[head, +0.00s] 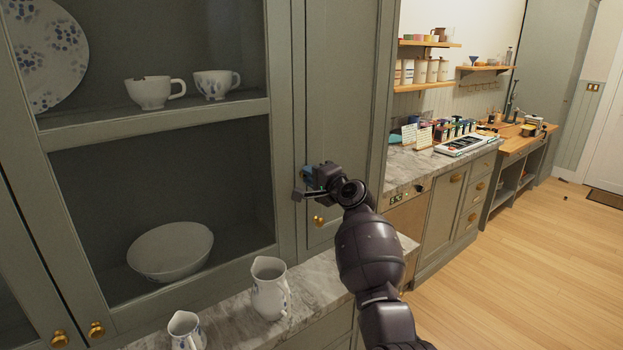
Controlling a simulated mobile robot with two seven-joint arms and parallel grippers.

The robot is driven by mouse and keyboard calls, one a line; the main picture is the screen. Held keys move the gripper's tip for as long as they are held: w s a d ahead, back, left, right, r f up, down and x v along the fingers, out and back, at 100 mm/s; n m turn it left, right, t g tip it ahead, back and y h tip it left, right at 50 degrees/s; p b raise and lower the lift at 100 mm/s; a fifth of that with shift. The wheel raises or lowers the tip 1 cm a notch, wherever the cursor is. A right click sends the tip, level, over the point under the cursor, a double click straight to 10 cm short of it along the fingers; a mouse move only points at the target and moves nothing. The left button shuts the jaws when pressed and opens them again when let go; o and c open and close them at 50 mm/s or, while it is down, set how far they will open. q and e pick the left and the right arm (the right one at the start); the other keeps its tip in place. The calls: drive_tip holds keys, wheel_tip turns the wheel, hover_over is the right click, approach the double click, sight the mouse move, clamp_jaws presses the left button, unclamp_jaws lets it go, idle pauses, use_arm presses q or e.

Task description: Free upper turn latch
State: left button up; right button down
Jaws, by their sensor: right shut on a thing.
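My right gripper (304,190) is at the left edge of the narrow grey-green cabinet door (345,85), just above a small brass knob (319,221). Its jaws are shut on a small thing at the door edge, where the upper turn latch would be. The latch itself is hidden by the fingers, so its turn angle cannot be told. The narrow door looks closed. My left gripper is not in view.
A white pitcher (269,288) and a smaller jug (186,331) stand on the marble counter (318,281) below. The cabinet at left holds cups (155,91), a plate (45,52) and a bowl (170,251). The wooden floor (520,270) at right is clear.

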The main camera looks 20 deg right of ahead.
use_arm(q)
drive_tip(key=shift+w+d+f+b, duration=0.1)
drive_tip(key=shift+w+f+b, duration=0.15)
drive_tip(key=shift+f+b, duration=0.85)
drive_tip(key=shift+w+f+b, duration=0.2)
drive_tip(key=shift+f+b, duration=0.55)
drive_tip(key=shift+b, duration=0.55)
use_arm(e)
drive_tip(key=shift+s+a+r+n, duration=0.1)
drive_tip(key=shift+a+r+n, duration=0.1)
drive_tip(key=shift+n, duration=2.6)
drive_tip(key=shift+s+a+r+n, duration=0.1)
drive_tip(key=shift+a+n, duration=0.05)
drive_tip(key=shift+n, duration=2.65)
drive_tip(key=shift+a+r+n, duration=0.15)
drive_tip(key=shift+a+n, duration=0.05)
drive_tip(key=shift+n, duration=2.6)
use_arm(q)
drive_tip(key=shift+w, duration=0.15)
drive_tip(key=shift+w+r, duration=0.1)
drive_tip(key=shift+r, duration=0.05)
use_arm(e)
drive_tip(key=c, duration=1.1)
unclamp_jaws()
drive_tip(key=shift+s, duration=0.1)
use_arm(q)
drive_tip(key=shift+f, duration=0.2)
use_arm(e)
drive_tip(key=shift+v, duration=5.35)
